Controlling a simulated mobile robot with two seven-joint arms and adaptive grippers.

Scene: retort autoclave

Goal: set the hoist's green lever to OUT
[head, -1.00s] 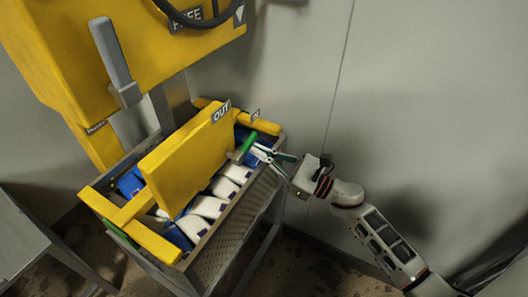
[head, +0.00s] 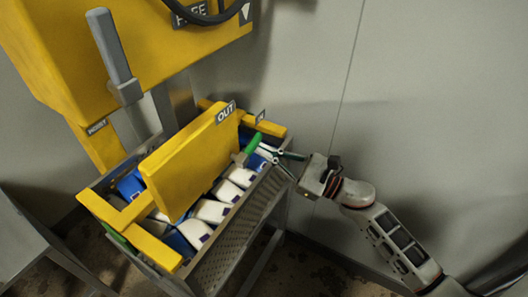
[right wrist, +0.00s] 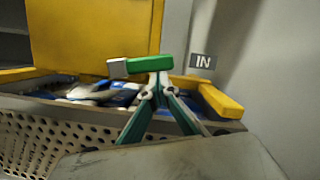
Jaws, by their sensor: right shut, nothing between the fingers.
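The green lever (head: 252,144) sits on the yellow hoist (head: 190,165), below the OUT label (head: 226,112) and the IN label (head: 260,117). In the right wrist view the lever (right wrist: 147,67) lies nearly level, its pale grey end at left and its green end towards the IN label (right wrist: 203,61). My right gripper (head: 266,154) is shut and empty. It is beside the lever on its right in the head view. In the wrist view its fingertips (right wrist: 157,84) are just below the green grip; I cannot tell whether they touch it. My left gripper is not in view.
A perforated metal basket (head: 228,235) holds several white and blue packs under the hoist's yellow frame. A grey handle (head: 112,50) stands on the upper yellow housing. A grey wall is close behind my right arm. A metal table (head: 30,245) is at lower left.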

